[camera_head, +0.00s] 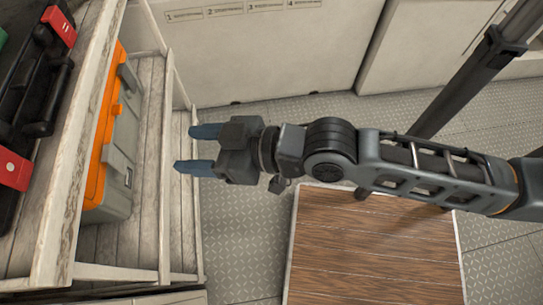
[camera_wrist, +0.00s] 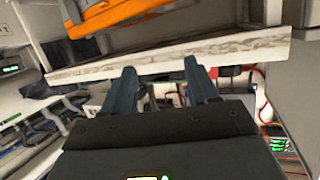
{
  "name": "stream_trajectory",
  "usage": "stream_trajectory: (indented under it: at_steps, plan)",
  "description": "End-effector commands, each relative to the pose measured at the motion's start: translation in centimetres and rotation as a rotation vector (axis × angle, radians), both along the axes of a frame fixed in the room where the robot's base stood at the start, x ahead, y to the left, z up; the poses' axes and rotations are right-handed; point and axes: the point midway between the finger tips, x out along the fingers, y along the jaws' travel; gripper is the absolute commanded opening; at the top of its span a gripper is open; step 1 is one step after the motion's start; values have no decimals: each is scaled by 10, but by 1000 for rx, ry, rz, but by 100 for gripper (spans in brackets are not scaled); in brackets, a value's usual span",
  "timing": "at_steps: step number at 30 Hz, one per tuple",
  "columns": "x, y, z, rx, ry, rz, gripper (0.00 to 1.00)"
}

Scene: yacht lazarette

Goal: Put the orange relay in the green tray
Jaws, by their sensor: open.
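My gripper (camera_head: 186,149) is open and empty, with two blue-grey fingers pointing left toward the wooden shelving. It also shows in the wrist view (camera_wrist: 160,68), its fingers reaching toward the pale shelf edge. I cannot make out an orange relay or a green tray for certain in either view. A small green patch (camera_head: 2,38) is cut off at the left edge of the head view; I cannot tell what it is. Small red and white items (camera_wrist: 168,98) lie beyond the fingers, too small and partly hidden to identify.
A grey case with an orange lid (camera_head: 98,150) stands on the shelf, also seen in the wrist view (camera_wrist: 105,15). A black case with red latches (camera_head: 40,75) is on the upper shelf. A wooden-topped surface (camera_head: 375,255) lies below my arm. Patterned floor (camera_head: 240,215) is clear beside it.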

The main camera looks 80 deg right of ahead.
Motion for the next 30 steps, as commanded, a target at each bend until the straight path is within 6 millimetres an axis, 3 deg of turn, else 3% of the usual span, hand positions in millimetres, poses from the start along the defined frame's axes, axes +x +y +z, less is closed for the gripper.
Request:
stream_trajectory:
  at_steps: [1, 6, 12, 18, 30]
  plan:
    - [-22, 2, -4, -6, 11, -3, 59]
    - [-83, 7, -1, -32, 11, -4, 59]
    - [-133, 14, 14, -50, 2, 18, 59]
    - [-151, 18, 22, -57, -7, 31, 59]
    - [-152, 18, 23, -57, -8, 31, 59]
